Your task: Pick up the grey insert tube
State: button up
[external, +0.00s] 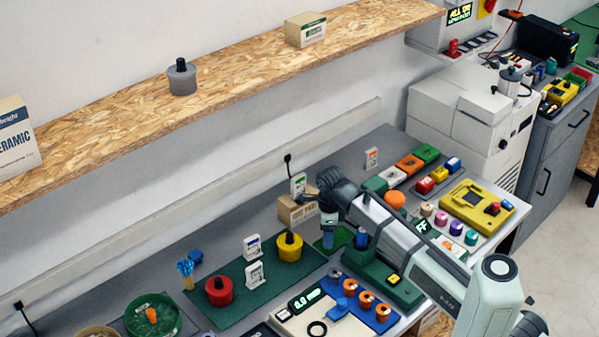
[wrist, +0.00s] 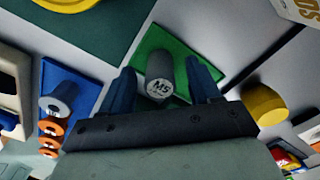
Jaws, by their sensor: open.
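The grey insert tube (wrist: 160,65), a short cylinder with "M5" on its end, stands on a small green mat (wrist: 182,47) in the wrist view. My gripper (wrist: 163,78) is open, with one blue finger on each side of the tube. Whether the fingers touch it cannot be told. In the external view my gripper (external: 329,240) points down over the same green mat (external: 341,232), and the tube is hidden or too small to make out.
A yellow cylinder (wrist: 266,103) stands close to the right of my gripper in the wrist view. A blue tray (wrist: 75,88) with orange ringed parts lies to the left. A cardboard box (external: 297,209) stands behind my gripper, and a yellow weight (external: 289,247) stands to its left.

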jog(key=shift+c, duration=0.3)
grip_shut()
